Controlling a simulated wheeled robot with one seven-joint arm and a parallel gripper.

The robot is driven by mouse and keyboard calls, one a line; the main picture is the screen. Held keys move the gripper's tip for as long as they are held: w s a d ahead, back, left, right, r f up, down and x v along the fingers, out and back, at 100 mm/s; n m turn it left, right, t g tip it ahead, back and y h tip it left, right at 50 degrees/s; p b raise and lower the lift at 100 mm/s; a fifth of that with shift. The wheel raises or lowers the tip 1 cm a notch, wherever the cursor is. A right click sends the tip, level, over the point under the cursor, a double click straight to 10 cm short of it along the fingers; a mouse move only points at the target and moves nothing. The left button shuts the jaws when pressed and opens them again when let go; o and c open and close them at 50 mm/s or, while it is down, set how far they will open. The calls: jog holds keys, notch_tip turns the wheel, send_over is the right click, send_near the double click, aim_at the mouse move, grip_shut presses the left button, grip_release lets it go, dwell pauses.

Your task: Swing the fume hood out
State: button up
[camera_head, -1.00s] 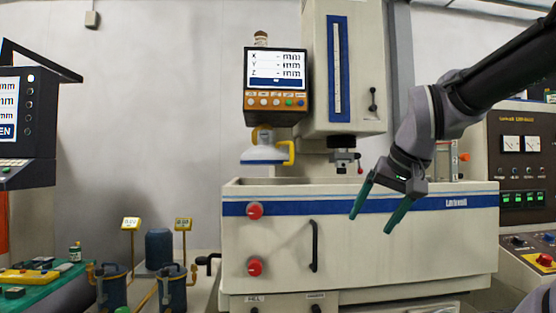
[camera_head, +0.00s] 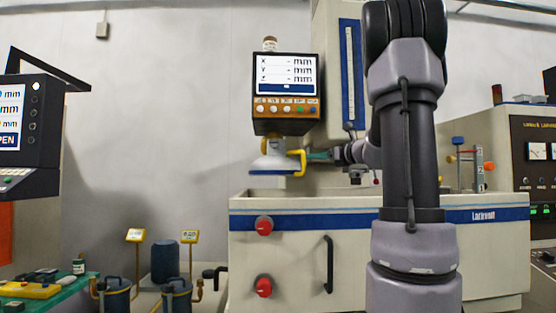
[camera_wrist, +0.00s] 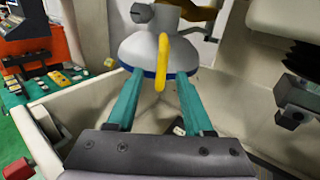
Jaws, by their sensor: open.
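The fume hood (camera_head: 270,164) is a white cone with a blue rim and a yellow handle (camera_head: 301,163) on its right side. It hangs below the display box, above the machine's tank. My gripper (camera_head: 312,157) is level with the hood, at the handle's right side. In the wrist view the hood (camera_wrist: 138,50) is straight ahead, and the yellow handle (camera_wrist: 162,62) stands between the tips of my two green fingers (camera_wrist: 155,85). The fingers are open, with a gap on each side of the handle. My arm covers part of the machine column.
The display box (camera_head: 286,90) is just above the hood. The tank's front wall (camera_head: 300,225), with red knobs and a black handle, lies below. The machine head (camera_wrist: 300,95) is close on the right in the wrist view. A control console (camera_head: 25,130) stands at left.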

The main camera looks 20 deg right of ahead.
aim_at(302, 157)
jog(key=x, duration=1.1)
jog(key=shift+w+d+r, duration=0.2)
jog(key=shift+d, duration=0.1)
grip_shut()
dwell(0.9)
